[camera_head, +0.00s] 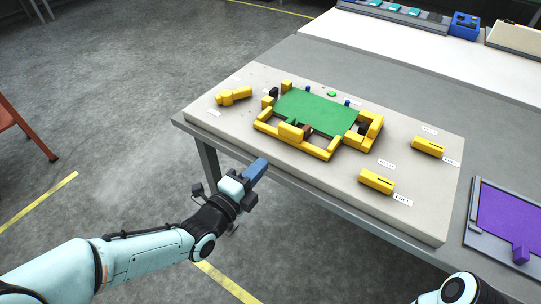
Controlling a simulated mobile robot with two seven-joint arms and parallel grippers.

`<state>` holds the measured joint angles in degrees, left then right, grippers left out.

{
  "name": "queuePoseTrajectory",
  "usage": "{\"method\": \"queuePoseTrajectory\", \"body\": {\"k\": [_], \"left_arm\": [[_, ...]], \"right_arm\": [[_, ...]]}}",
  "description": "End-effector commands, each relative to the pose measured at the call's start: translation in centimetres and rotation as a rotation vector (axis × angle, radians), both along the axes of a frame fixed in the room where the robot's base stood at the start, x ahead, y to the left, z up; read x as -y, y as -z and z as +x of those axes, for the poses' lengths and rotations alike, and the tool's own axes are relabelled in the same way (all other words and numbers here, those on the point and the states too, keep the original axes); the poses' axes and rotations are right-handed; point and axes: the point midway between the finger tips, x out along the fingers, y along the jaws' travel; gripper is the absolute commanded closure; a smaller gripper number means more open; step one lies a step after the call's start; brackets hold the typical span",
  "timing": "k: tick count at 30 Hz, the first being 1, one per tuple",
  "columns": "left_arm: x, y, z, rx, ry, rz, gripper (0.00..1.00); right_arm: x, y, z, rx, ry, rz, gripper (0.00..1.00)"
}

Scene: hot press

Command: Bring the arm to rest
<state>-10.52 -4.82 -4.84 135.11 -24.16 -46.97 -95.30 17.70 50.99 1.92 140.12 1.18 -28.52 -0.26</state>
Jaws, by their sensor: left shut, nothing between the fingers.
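My left arm (150,258) comes in from the lower left. My left gripper (258,168) is shut with nothing in it. It is in front of the table's near edge, in front of the yellow fixture (292,135) with the green board (318,111). A small part of my right arm (460,289) shows at the bottom right; its gripper is out of the frame.
The fixture stands on a pale slab (330,183) on the grey table. Yellow blocks (377,181) (429,146) are at its right, and a yellow piece (233,96) is at its left. A purple panel (507,215) lies at the right. Open floor is at the left.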

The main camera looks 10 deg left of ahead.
Motion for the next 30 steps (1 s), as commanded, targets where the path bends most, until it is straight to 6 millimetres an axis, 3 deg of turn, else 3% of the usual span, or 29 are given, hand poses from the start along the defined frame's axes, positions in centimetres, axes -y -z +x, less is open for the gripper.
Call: {"method": "queuePoseTrajectory", "body": {"k": [6, 11, 14, 17, 20, 23, 27, 30], "left_arm": [[-0.9, 0.0, -2.3, 0.0, 0.0, 0.0, 1.0], [-0.9, 0.1, -2.7, -0.004, 0.001, -0.001, 1.0], [-1.0, 1.1, -2.4, -0.06, -0.006, -0.034, 1.0], [-1.1, 4.4, -2.0, -0.228, -0.036, -0.14, 1.0], [-1.3, 9.8, -2.4, -0.493, -0.115, -0.32, 1.0], [-1.7, 16.1, -4.4, -0.786, -0.258, -0.537, 1.0], [-2.0, 23.9, -9.8, -1.157, -0.547, -0.84, 1.0], [-1.7, 28.0, -14.9, -1.381, -0.809, -1.043, 1.0]], "right_arm": [[0.0, 0.0, 0.0, 0.0, 0.0, 0.0, 0.51], [0.0, 0.0, 0.0, -0.001, 0.0, 0.0, 0.51], [-0.1, -0.6, -0.2, -0.004, -0.001, 0.001, 0.51], [-0.2, -2.2, -0.6, -0.014, -0.005, 0.007, 0.51], [-0.4, -4.4, -1.2, -0.033, -0.013, 0.014, 0.51], [-0.7, -6.7, -1.9, -0.057, -0.022, 0.023, 0.51], [-1.0, -9.5, -2.7, -0.091, -0.034, 0.035, 0.51], [-1.3, -11.6, -3.1, -0.115, -0.042, 0.043, 0.51]]}}
